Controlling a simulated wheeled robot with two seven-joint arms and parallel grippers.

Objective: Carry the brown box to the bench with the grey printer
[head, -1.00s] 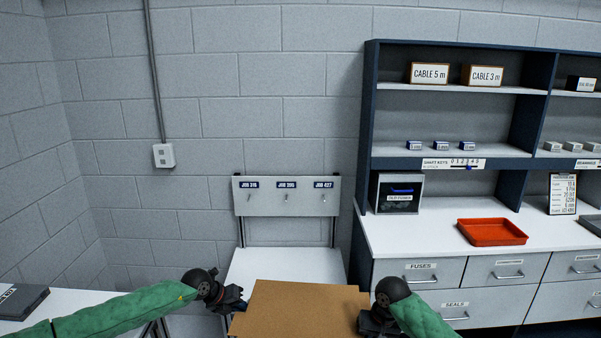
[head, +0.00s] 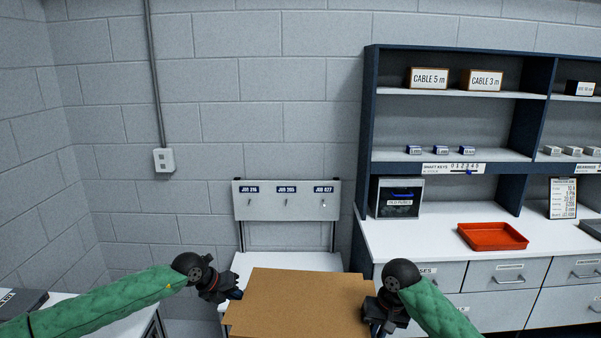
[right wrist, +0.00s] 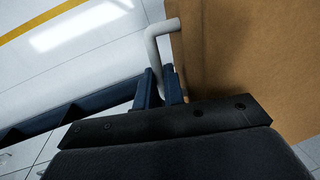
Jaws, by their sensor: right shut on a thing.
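The brown box (head: 298,303) is at the bottom middle of the head view, between my two grippers, its flat top showing. It also fills the right side of the right wrist view (right wrist: 255,60). My right gripper (right wrist: 162,88) is shut on a pale grey bent handle (right wrist: 160,50) at the box's side. My left gripper (head: 238,294) is at the box's left edge; its fingertips are mostly hidden, so I cannot tell its grip. No grey printer can be made out.
A small white bench (head: 285,261) with a job-hook panel (head: 287,200) stands behind the box. A counter (head: 430,238) with drawers, shelves and a red tray (head: 492,236) stands at the right. A dark, flat object (head: 22,302) lies on a white surface at the lower left.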

